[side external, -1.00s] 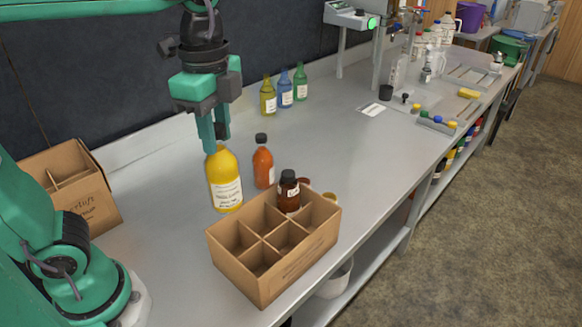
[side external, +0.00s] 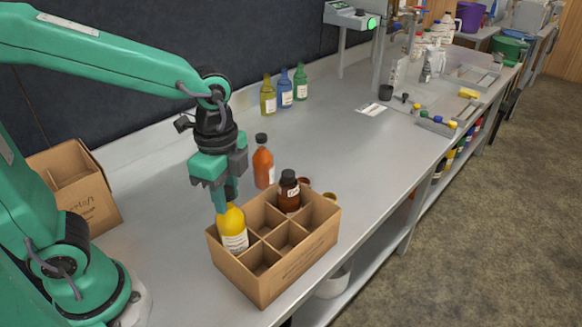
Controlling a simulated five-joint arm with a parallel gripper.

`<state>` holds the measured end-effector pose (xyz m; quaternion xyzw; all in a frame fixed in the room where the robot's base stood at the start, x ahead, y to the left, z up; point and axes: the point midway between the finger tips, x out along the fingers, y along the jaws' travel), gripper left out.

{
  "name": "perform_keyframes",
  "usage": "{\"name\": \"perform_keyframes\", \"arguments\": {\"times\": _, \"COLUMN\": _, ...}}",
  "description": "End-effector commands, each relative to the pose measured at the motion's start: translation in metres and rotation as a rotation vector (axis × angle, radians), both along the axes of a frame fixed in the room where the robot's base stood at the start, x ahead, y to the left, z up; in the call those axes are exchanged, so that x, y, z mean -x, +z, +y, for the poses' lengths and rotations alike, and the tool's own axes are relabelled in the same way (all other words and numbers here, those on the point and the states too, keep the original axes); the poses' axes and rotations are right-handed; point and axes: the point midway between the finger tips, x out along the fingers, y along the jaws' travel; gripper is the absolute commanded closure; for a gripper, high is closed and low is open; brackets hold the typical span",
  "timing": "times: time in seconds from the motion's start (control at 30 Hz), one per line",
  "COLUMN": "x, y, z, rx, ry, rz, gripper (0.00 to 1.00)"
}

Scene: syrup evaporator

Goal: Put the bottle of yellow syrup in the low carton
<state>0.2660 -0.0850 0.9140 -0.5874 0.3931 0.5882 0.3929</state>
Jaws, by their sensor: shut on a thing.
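The bottle of yellow syrup (side external: 234,230) is upright at the left end of the low carton (side external: 292,272), in its back-left compartment. The carton's wall hides its lower part, so I cannot tell whether it touches the bottom. My gripper (side external: 225,204) points down and is shut on the bottle's neck. The low carton is brown, open-topped and split by dividers. A brown bottle with a dark cap (side external: 289,192) stands in a back compartment further right. The other compartments that I can see into look empty.
An orange-red bottle (side external: 263,166) stands close behind the low carton. A taller carton (side external: 88,200) is at the left. Olive (side external: 268,98), blue (side external: 285,92) and green (side external: 300,85) bottles stand near the wall. The bench (side external: 360,150) is clear right of the carton.

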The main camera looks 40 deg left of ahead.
Motion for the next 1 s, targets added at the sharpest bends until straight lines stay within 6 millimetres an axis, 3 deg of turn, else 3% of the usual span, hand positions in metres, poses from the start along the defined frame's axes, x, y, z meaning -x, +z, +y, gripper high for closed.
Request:
{"name": "perform_keyframes", "arguments": {"times": 0.43, "x": -0.001, "y": -0.016, "z": 0.0, "rx": 0.001, "ry": 0.0, "rz": -0.001, "gripper": 1.0}}
{"name": "perform_keyframes", "arguments": {"times": 0.8, "x": 0.0, "y": -0.049, "z": 0.0, "rx": 0.0, "ry": 0.0, "rz": 0.0, "gripper": 1.0}}
{"name": "perform_keyframes", "arguments": {"times": 1.0, "x": -0.001, "y": -0.05, "z": 0.0, "rx": 0.001, "ry": 0.0, "rz": -0.003, "gripper": 1.0}}
